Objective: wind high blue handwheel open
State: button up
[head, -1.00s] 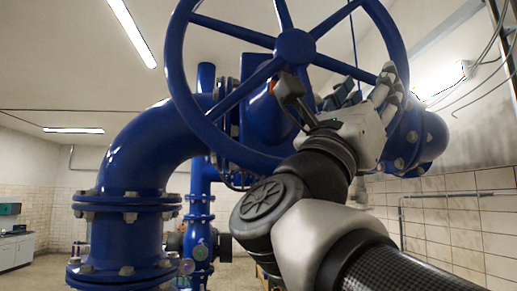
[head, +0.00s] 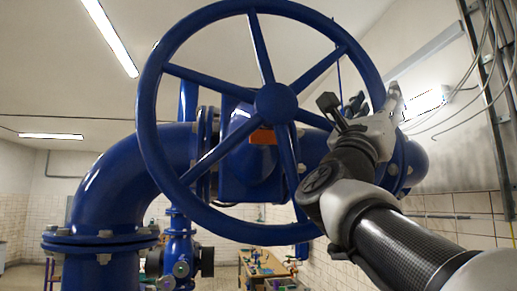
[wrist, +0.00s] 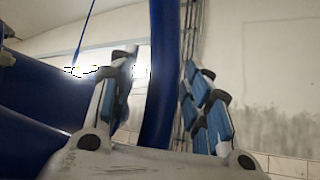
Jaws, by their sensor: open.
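The high blue handwheel (head: 276,103) is large and faces me in the head view, with several spokes meeting at a round hub. My gripper (head: 374,98) is at the right side of its rim. In the wrist view, my gripper (wrist: 162,100) is open, with one finger on each side of the blue rim (wrist: 160,75), which runs upright between them. I see gaps between the rim and the finger pads, so it is not clamped. The fingers partly hide the right part of the rim in the head view.
A thick blue flanged pipe (head: 105,195) bends down at the left, and the valve body is behind the wheel. Cables (head: 485,60) hang along the right wall. A wooden workbench (head: 265,265) stands low at the back.

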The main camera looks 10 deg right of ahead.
jog(key=shift+d, duration=0.1)
jog(key=shift+c, duration=0.4)
grip_shut()
dwell(0.3)
